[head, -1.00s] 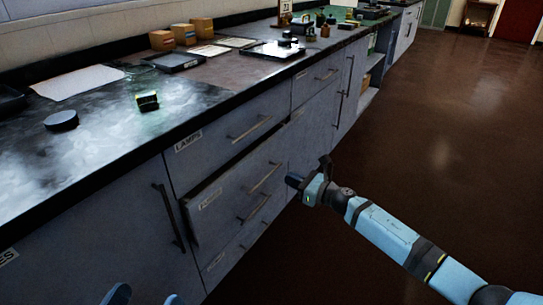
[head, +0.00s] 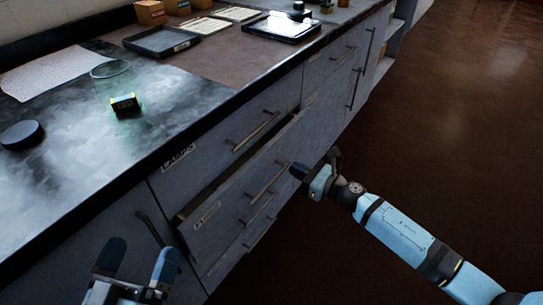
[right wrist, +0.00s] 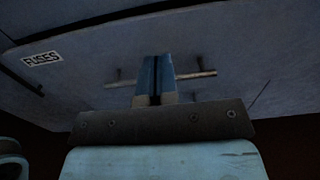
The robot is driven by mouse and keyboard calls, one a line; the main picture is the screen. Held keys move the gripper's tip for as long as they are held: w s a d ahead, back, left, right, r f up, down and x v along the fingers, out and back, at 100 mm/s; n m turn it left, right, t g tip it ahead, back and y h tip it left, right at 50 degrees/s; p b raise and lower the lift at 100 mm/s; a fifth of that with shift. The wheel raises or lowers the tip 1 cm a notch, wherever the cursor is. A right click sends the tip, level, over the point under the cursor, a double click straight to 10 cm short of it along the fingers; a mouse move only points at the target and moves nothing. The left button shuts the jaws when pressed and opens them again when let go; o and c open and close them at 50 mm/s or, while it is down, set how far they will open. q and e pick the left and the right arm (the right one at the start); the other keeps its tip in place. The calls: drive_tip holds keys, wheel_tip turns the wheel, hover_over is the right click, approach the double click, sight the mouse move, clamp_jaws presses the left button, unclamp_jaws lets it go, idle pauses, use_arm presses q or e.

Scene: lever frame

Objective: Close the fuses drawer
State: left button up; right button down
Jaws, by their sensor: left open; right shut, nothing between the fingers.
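The fuses drawer (head: 235,190) sits below the LAMPS drawer (head: 230,130) in the head view. It stands partly open, its front jutting out with a dark gap along its top edge. My left gripper (head: 138,262) is open and empty, low at the left.
The black worktop (head: 60,195) above carries a glass beaker (head: 112,80), a small yellow-black block (head: 126,106), a dark disc (head: 21,134) and trays (head: 162,42). More drawers lie below. The floor (head: 440,130) at right is clear.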

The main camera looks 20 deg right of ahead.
sight(265, 154)
drive_tip(key=x, duration=0.7)
drive_tip(key=shift+w+a+b, duration=0.2)
drive_tip(key=shift+w+b, duration=0.15)
use_arm(q)
drive_tip(key=shift+w+f+g, duration=0.1)
drive_tip(key=shift+f+g, duration=0.2)
drive_tip(key=shift+f, duration=0.3)
use_arm(e)
drive_tip(key=shift+w+a, duration=0.3)
drive_tip(key=shift+w, duration=0.1)
drive_tip(key=shift+x, duration=1.3)
use_arm(q)
drive_tip(key=shift+f, duration=0.4)
drive_tip(key=shift+d, duration=0.1)
drive_tip(key=shift+f+b, duration=0.1)
drive_tip(key=shift+b, duration=0.2)
use_arm(e)
drive_tip(key=shift+s+d+f, duration=0.1)
drive_tip(key=shift+d, duration=0.05)
